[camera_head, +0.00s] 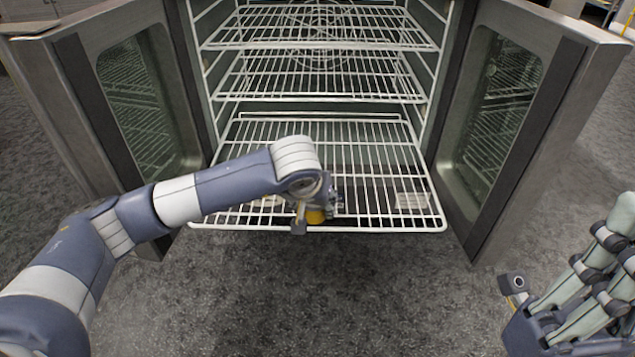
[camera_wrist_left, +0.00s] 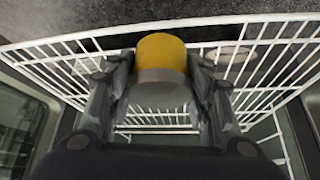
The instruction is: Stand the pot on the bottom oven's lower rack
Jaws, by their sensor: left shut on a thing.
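The pot (camera_head: 316,216) is a small yellow and grey cylinder, mostly hidden by my left arm in the head view. In the left wrist view the pot (camera_wrist_left: 161,58) sits between the two fingers of my left gripper (camera_wrist_left: 160,88), which is shut on it. In the head view my left gripper (camera_head: 320,203) is over the front part of the oven's lower rack (camera_head: 432,222). Whether the pot touches the rack's wires cannot be told. My right gripper (camera_head: 590,270) is at the lower right, apart from the oven; its fingertips are unclear.
Two more wire racks, a middle one (camera_head: 385,92) and an upper one (camera_head: 400,38), sit empty above. The left door (camera_head: 60,90) and right door (camera_head: 560,90) stand open on either side. The lower rack sticks out at the front, with bare floor (camera_head: 330,300) before it.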

